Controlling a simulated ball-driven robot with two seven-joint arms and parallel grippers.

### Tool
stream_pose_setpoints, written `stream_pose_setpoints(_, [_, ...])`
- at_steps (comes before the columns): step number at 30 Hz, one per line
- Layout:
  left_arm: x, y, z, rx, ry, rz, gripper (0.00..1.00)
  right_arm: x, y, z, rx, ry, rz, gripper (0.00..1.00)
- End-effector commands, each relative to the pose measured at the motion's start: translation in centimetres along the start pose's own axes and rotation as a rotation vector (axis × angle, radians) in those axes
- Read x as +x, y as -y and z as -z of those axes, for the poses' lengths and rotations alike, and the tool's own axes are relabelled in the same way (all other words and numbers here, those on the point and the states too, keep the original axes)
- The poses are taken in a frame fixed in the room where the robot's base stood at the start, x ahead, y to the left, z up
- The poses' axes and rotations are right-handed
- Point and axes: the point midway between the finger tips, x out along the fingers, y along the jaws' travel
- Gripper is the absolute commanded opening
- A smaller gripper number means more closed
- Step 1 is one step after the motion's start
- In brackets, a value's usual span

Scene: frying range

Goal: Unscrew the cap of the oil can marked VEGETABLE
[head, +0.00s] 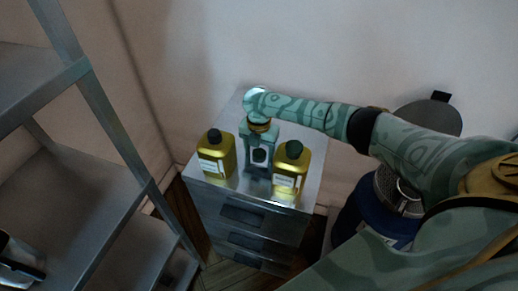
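Two yellow-gold oil cans with dark caps stand upright on a metal drawer cabinet. The left can (215,161) has a black cap (214,136). My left gripper is not in view.
The cabinet top (194,171) has bare room at its left edge. A metal shelf rack (90,190) stands at the left. A dark blue bin (368,207) with a raised grey lid (425,117) stands right of the cabinet, partly behind my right arm. A wall closes off the back.

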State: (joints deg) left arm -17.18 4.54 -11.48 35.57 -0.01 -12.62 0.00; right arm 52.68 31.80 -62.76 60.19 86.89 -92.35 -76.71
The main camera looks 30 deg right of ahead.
Motion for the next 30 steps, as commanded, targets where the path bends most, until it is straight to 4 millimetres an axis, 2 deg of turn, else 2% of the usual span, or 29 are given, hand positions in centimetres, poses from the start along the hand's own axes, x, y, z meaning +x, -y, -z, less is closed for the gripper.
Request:
stream_pose_setpoints(8, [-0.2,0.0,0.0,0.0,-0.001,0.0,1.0,-0.4,0.0,0.0,0.0,0.0,0.0,0.61])
stream_pose_setpoints(11, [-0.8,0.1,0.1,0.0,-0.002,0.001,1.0,-1.9,0.0,-0.1,0.001,0.001,-0.001,0.61])
stream_pose_setpoints(21, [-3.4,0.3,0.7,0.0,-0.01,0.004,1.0,-9.8,0.0,-0.1,-0.001,0.001,-0.001,0.61])
stream_pose_setpoints(25, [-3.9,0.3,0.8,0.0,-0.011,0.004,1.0,-11.6,0.0,-0.1,0.0,0.0,0.0,0.61])
stream_pose_setpoints(30, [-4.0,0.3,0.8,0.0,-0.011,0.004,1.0,-12.4,0.0,0.0,0.0,-0.002,0.001,0.61])
